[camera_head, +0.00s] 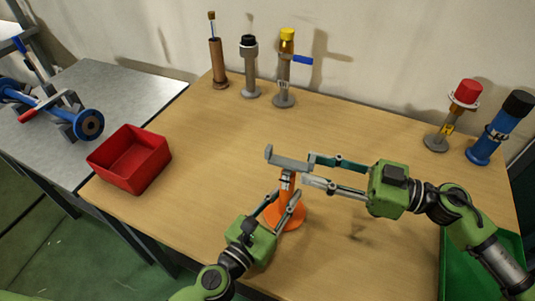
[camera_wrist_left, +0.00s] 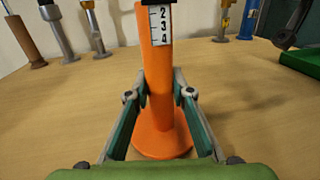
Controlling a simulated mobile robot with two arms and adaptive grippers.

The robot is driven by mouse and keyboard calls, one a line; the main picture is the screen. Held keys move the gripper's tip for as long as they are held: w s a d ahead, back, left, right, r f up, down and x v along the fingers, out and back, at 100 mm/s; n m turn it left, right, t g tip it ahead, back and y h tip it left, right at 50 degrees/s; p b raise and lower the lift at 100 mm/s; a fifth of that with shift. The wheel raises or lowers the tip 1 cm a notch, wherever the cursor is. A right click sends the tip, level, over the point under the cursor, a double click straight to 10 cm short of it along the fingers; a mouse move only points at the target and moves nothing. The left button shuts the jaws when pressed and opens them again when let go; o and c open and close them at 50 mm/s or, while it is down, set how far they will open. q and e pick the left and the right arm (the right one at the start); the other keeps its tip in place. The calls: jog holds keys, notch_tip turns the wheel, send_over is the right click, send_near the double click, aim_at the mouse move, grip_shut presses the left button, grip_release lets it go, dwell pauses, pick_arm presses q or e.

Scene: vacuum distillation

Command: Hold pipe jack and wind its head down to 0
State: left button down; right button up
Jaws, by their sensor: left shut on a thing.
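The pipe jack has an orange body (camera_wrist_left: 160,90) on a round orange foot and stands upright on the table. Its grey head (camera_head: 287,160) is a bracket with an upturned left end. My left gripper (camera_head: 283,197) is shut on the orange body, one finger on each side. My right gripper (camera_head: 308,170) is open at the right end of the head, its fingertips apart; I cannot tell if they touch it.
A red bin (camera_head: 130,158) stands at the table's left edge, beside a metal bench with a blue tool (camera_head: 60,105). Several other jacks stand along the back, including a yellow-topped one (camera_head: 286,65) and a red-topped one (camera_head: 460,105). A green tray (camera_head: 455,262) is at the lower right.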

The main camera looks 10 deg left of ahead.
aim_at(267, 156)
jog(key=x, duration=1.1)
jog(key=shift+r, duration=0.1)
jog(key=shift+c, duration=0.4)
grip_shut()
